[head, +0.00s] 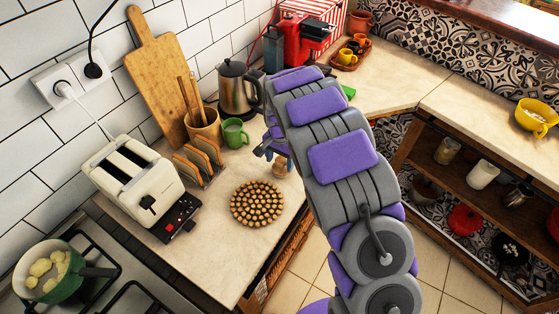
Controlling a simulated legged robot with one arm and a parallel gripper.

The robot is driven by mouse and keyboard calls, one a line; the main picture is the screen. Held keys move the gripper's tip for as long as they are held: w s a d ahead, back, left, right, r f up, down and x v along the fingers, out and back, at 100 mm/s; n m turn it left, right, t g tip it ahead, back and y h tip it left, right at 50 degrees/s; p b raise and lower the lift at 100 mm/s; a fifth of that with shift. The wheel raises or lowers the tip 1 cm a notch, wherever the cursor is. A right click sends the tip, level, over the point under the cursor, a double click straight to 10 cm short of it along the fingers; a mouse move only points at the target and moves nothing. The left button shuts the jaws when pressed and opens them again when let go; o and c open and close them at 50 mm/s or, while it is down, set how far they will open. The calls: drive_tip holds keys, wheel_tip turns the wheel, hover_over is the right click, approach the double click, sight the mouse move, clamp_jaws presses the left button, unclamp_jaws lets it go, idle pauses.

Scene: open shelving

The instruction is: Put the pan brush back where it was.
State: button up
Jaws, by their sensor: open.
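A small brown, rounded object (281,168), which looks like the pan brush, stands on the pale counter (235,262) to the right of the green mug. My gripper (267,153) is open, just above and to the left of this object. My arm hides part of the gripper and the counter behind it. I cannot tell whether the fingers touch the object.
A round beaded trivet (257,204) lies in front. A toast rack (198,164), green mug (235,133), utensil pot (204,128), kettle (238,88) and toaster (134,181) stand nearby. Open shelves (455,190) are at right.

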sight(280, 159)
wheel_tip(280, 159, up, 11)
drive_tip(key=p, duration=0.3)
drive_tip(key=s+d+r+n, duration=0.1)
drive_tip(key=s+d+r, duration=0.55)
drive_tip(key=s, duration=0.25)
drive_tip(key=s+d+r+n, duration=0.1)
drive_tip(key=s+n, duration=0.1)
drive_tip(key=s, duration=0.9)
drive_tip(key=s+d+r+n+g, duration=0.1)
drive_tip(key=s+d+n, duration=0.1)
drive_tip(key=s, duration=0.9)
drive_tip(key=s+d+r+n, duration=0.1)
drive_tip(key=s+d+r, duration=0.1)
drive_tip(key=s, duration=0.9)
drive_tip(key=shift+d+n+g, duration=0.2)
drive_tip(key=shift+n+g, duration=0.2)
